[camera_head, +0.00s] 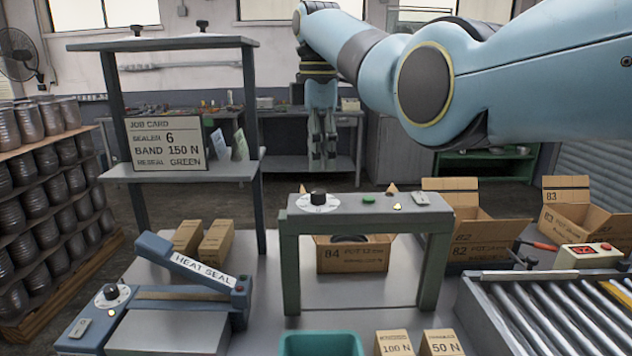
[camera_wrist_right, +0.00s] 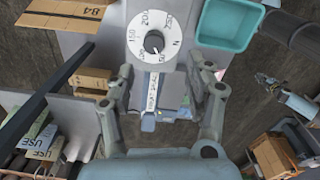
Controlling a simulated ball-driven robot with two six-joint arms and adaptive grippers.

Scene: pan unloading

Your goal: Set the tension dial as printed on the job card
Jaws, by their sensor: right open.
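The job card (camera_head: 166,144) stands on the shelf at left and reads sealer 6, band 150 N; its last line ends in GREEN. The tension dial (camera_head: 318,199) is a black knob on a white disc atop the grey-green arch (camera_head: 370,210). My right gripper (camera_head: 322,163) hangs fingers down, appearing above the arch in the head view. In its wrist view the open, empty fingers (camera_wrist_right: 162,76) are apart, with the dial ahead of them. My left gripper is out of view.
The heat sealer (camera_head: 190,285) with its own dial (camera_head: 112,296) stands at front left. A green button (camera_head: 369,199) and small yellow part sit right of the tension dial. A teal bin (camera_head: 320,344), boxes and a roller conveyor (camera_head: 550,310) surround the arch.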

